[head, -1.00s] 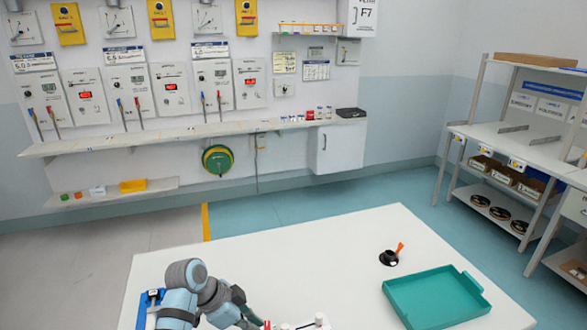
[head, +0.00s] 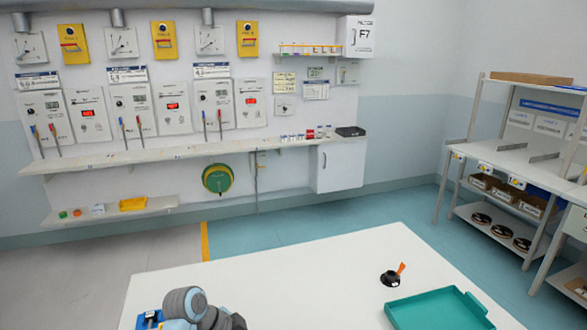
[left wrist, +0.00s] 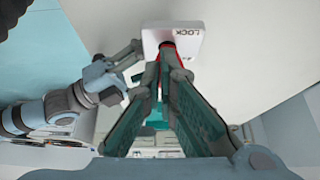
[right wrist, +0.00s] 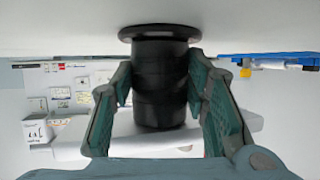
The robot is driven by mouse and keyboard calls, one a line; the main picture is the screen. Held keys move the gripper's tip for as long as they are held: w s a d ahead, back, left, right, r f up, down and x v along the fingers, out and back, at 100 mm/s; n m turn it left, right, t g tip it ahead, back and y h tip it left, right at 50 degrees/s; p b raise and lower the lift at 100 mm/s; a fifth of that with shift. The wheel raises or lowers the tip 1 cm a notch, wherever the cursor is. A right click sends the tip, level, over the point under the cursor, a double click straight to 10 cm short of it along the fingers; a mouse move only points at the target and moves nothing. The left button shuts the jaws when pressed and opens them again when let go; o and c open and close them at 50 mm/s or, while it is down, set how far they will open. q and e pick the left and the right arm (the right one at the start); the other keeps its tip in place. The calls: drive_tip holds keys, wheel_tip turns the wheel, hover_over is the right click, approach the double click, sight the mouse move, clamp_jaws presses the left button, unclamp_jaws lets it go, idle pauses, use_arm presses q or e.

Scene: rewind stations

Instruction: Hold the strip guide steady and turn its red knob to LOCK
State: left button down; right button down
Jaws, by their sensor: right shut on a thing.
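The strip guide shows in the left wrist view as a white plate (left wrist: 185,38) with the word LOCK upside down. The red knob (left wrist: 168,45) is mostly hidden behind the tips of my left gripper (left wrist: 166,66). These tips are close together around the knob; whether they press on it I cannot tell. In the right wrist view my right gripper (right wrist: 160,95) is shut on a black cylinder (right wrist: 158,85) with a wide flange. Whether this cylinder is part of the strip guide I cannot tell.
A teal tray (head: 440,307) and a black holder (head: 390,279) with an orange piece stand on the right of the white table (head: 270,272). A blue item (head: 149,319) is at its left. The table's middle is clear. My other arm is close beside the plate in the left wrist view.

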use_arm(q)
wheel_tip(320, 180, up, 6)
drive_tip(key=shift+s+a, duration=0.2)
drive_tip(key=shift+a, duration=0.15)
use_arm(e)
drive_tip(key=c, duration=0.8)
unclamp_jaws()
drive_tip(key=shift+c, duration=0.2)
